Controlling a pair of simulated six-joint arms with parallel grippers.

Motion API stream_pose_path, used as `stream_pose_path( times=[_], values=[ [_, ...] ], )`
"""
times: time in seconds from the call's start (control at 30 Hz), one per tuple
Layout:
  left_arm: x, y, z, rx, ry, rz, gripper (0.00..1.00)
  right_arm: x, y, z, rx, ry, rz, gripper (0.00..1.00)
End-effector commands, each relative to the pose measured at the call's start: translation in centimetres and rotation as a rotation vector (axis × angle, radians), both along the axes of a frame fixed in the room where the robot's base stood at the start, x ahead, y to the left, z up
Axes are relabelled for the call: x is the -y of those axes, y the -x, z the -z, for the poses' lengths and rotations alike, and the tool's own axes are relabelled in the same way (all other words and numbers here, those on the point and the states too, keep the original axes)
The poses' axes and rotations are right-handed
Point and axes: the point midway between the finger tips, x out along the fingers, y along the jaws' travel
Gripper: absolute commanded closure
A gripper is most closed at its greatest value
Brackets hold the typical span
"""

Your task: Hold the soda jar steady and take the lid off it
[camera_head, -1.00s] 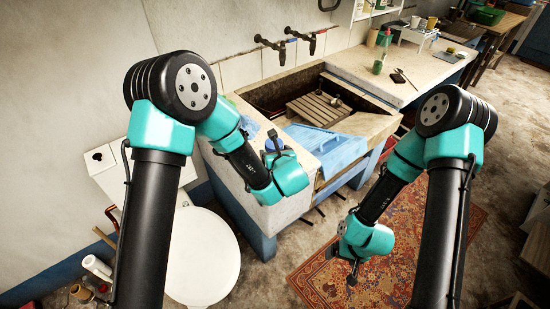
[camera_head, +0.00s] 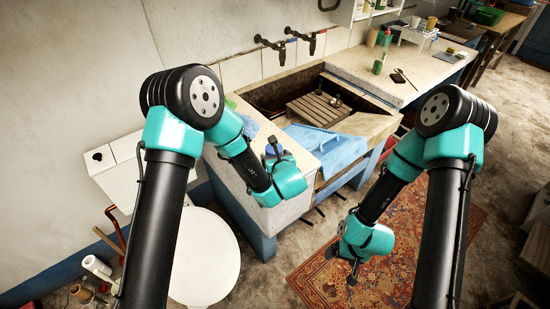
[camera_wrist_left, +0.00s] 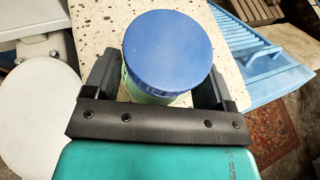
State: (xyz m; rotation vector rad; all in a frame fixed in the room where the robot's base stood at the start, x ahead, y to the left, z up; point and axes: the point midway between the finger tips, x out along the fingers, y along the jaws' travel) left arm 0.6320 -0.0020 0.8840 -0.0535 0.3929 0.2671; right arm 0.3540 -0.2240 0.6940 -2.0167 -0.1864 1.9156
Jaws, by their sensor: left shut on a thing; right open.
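The soda jar (camera_wrist_left: 148,94) has a round blue lid (camera_wrist_left: 167,50) on top and a pale green body below it. It stands upright on the speckled stone ledge at the left end of the trough. My left gripper (camera_wrist_left: 158,76) is shut on the jar's body, one finger on each side below the lid. In the head view my left gripper (camera_head: 274,152) hides most of the jar; a bit of blue shows between its fingers. My right gripper (camera_head: 353,271) is open and empty, low over the rug, well away from the jar.
The speckled stone ledge (camera_head: 258,128) is narrow. A light blue washboard or cloth-like piece (camera_head: 338,150) lies beside it over the trough (camera_head: 262,98). Two taps (camera_head: 282,48) stick out of the wall. The right counter (camera_head: 365,70) carries bottles and small items.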

Motion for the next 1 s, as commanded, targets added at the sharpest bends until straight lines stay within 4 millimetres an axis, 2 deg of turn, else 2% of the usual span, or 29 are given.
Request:
stream_pose_path(
  times=[0.2, 0.23, 0.4, 0.47, 0.77, 1.0],
  values=[
    [0.0, 0.0, 0.3, 0.001, 0.0, 0.0, 0.89, 0.0, 0.0, 0.0, 0.0, 0.0, 0.0, 0.12],
    [0.0, 0.0, 0.3, 0.0, 0.0, 0.0, 0.19, 0.0, 0.0, 0.0, 0.0, 0.0, 0.0, 0.12],
    [0.0, 0.0, 0.2, 0.0, 0.0, 0.0, 0.03, 0.0, 0.0, 0.0, 0.0, 0.0, 0.0, 0.12],
    [0.0, 0.0, 0.2, 0.0, 0.0, 0.0, 0.0, 0.0, 0.0, 0.0, 0.0, 0.0, 0.0, 0.12],
    [0.0, 0.0, -0.1, 0.001, 0.0, 0.0, 0.0, 0.0, 0.0, 0.0, 0.0, 0.0, 0.0, 0.12],
    [0.7, 2.4, -1.1, 0.001, 0.0, 0.003, 0.0, 0.0, 0.0, 0.0, 0.0, 0.0, 0.0, 0.12]
  ],
)
